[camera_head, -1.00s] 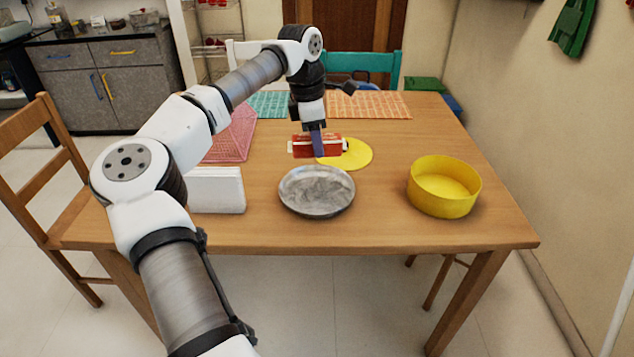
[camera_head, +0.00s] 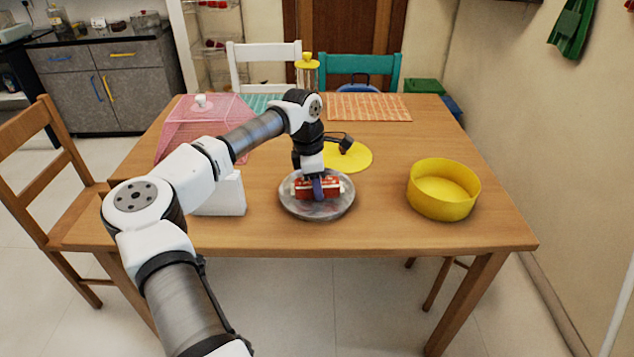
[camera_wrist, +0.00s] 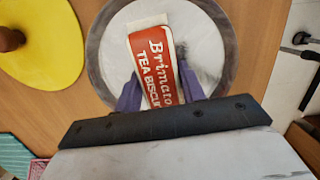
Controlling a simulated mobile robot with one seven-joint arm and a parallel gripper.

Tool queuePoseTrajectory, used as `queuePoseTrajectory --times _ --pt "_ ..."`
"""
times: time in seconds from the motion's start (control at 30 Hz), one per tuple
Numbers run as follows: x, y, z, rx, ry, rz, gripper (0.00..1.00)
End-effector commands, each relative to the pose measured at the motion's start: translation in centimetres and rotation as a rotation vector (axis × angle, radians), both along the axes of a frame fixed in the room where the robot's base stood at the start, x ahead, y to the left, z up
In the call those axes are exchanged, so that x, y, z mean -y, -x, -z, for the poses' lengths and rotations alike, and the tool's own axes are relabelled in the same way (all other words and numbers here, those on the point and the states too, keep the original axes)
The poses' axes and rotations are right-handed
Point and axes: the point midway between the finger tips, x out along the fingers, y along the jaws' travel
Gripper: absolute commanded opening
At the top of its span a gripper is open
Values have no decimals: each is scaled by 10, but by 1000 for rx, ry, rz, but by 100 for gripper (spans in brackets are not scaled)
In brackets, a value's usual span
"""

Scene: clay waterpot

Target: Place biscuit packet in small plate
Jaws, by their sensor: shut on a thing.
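The small plate (camera_head: 318,213) is a grey metal dish near the front middle of the table. The red and white biscuit packet (camera_head: 302,188) is over the plate, within its outline. My gripper (camera_head: 319,190) points down and is shut across the middle of the packet. In the wrist view the packet (camera_wrist: 157,62) lies between the two purple fingers of my gripper (camera_wrist: 160,93), with the plate (camera_wrist: 96,50) around it. I cannot tell whether the packet touches the plate floor.
A yellow round bowl (camera_head: 443,190) stands to the right. A white block (camera_head: 222,195) and a pink mesh cover (camera_head: 185,130) are to the left. A yellow mat (camera_head: 358,156) lies behind the plate. The table's right front is clear.

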Motion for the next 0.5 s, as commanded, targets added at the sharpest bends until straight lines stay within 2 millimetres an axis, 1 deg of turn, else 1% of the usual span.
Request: queuePoseTrajectory --times 0.13,0.17,0.3,0.5 --pt "0 0 4 0 0 0 14" --pt "0 0 3 0 0 0 42" --pt "0 0 3 0 0 0 61" --pt "0 0 3 -1 0 0 62"
